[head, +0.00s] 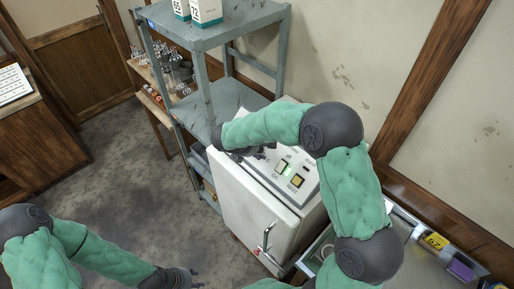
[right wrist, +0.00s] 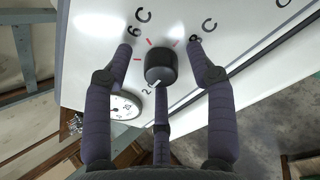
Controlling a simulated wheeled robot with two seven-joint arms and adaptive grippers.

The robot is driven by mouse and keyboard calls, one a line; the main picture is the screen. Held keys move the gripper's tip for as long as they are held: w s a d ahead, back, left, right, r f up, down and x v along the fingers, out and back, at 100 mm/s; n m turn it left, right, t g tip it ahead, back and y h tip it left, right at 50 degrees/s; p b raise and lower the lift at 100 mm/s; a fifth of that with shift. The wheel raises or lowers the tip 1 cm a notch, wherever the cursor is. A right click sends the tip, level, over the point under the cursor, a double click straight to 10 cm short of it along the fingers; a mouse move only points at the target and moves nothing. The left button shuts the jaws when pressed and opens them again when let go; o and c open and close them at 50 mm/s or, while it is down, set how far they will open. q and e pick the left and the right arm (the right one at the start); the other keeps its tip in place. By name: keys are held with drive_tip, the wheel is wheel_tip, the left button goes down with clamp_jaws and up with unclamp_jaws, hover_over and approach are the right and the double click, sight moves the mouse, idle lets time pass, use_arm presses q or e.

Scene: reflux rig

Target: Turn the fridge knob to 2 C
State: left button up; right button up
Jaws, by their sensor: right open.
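The white fridge (head: 250,205) stands in the middle of the head view, its sloped panel on top. Its black round knob (right wrist: 160,66) shows in the right wrist view, among red ticks and the printed labels 6 C and 8 C. My right gripper (right wrist: 160,62) is open, two fingers on either side of the knob and a third below, without visible grip. In the head view this gripper (head: 236,142) hides the knob. My left gripper (head: 184,278) is low at the bottom edge, its fingers unclear.
A round white gauge (right wrist: 122,105) sits beside the knob, near the left finger. Lit switches (head: 290,174) are on the fridge panel. A grey metal shelf (head: 205,38) with boxes stands behind. A metal bench (head: 425,262) is at the right. Open floor lies left.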

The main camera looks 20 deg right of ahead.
drive_tip(key=v, duration=1.2)
drive_tip(key=shift+d+f, duration=0.1)
